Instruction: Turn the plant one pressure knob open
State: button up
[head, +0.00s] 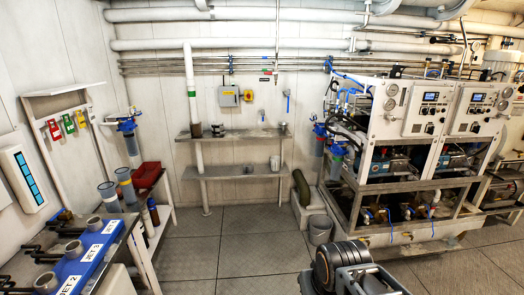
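The twin watermaker stands at the right in the head view. Its left white control panel (412,124) has a small lit display (431,97) and small controls too small to tell apart. Round gauges (391,97) sit at the left of this panel. A similar right panel (462,127) stands beside it. No label shows which unit is plant one, and I cannot make out the pressure knob or its position. A part of my arm shows at the bottom, in front of the frame; my gripper's fingers do not show.
A metal frame (353,213) carries the watermaker. A grey bucket (320,230) stands at its left. Shelves (240,172) line the back wall. A blue bench labelled JET (83,262) is at the left. The middle floor (240,257) is clear.

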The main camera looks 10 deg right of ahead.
aim_at(392, 118)
jog(key=z, duration=0.45)
jog(key=i, duration=2.15)
jog(key=z, duration=0.6)
